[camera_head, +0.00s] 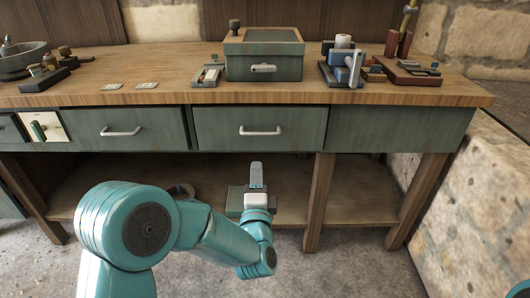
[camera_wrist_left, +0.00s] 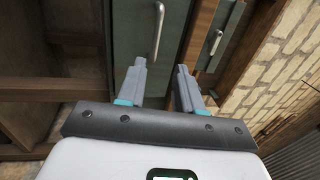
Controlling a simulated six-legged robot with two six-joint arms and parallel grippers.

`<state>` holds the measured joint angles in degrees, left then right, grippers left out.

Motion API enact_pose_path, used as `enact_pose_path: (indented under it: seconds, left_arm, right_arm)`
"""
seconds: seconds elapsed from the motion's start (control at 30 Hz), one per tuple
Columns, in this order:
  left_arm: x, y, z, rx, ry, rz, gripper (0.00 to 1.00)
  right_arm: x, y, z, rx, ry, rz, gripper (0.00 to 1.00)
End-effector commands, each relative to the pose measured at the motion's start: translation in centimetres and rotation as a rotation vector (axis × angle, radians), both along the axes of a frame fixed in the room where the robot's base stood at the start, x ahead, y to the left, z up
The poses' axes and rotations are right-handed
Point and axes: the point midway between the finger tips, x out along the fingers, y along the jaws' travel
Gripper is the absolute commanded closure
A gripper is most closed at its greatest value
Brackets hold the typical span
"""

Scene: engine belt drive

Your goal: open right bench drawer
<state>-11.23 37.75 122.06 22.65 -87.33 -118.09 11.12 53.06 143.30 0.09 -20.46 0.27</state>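The bench (camera_head: 390,96) has green drawers under its wooden top. The right drawer (camera_head: 225,120) is shut flush in the bench and has a silver bar handle (camera_head: 260,131). My left gripper (camera_head: 257,167) is below and in front of that drawer, apart from the handle. In the left wrist view my left gripper (camera_wrist_left: 161,66) is open, with nothing between its two fingers. A silver handle (camera_wrist_left: 157,30) on a green front lies beyond the fingertips in this turned view. My right gripper is in neither view.
A second drawer with a handle (camera_head: 120,132) is on the left. A green box (camera_head: 264,58), a metal bowl (camera_head: 20,62) and small fixtures stand on the bench top. A wooden leg (camera_head: 319,200) and lower shelf (camera_head: 365,200) are below. A stone block (camera_head: 475,205) is at right.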

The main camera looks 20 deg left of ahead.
Motion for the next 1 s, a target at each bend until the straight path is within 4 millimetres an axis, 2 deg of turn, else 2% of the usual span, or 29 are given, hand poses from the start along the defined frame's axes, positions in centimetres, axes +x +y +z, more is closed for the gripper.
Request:
enact_pose_path:
  seconds: [0.03,0.17,0.27,0.7,0.9,1.0]
  left_arm:
    - [0.0,-0.3,-0.9,-0.001,-0.007,-0.006,0.65]
    - [0.3,-0.5,-0.9,-0.001,-0.012,-0.012,0.65]
    - [1.3,-0.3,-0.6,-0.001,-0.012,-0.012,0.65]
    - [10.4,2.3,1.1,-0.002,-0.013,-0.015,0.65]
    - [13.4,3.1,1.8,-0.001,-0.01,-0.016,0.65]
    - [14.4,3.3,2.0,-0.001,-0.008,-0.016,0.65]
  right_arm:
    - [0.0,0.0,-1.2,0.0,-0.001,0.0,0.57]
    - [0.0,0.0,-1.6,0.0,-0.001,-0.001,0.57]
    - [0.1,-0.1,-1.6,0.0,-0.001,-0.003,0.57]
    - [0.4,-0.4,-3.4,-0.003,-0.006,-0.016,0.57]
    - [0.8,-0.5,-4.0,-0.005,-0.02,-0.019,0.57]
    - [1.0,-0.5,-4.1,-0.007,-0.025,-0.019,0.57]
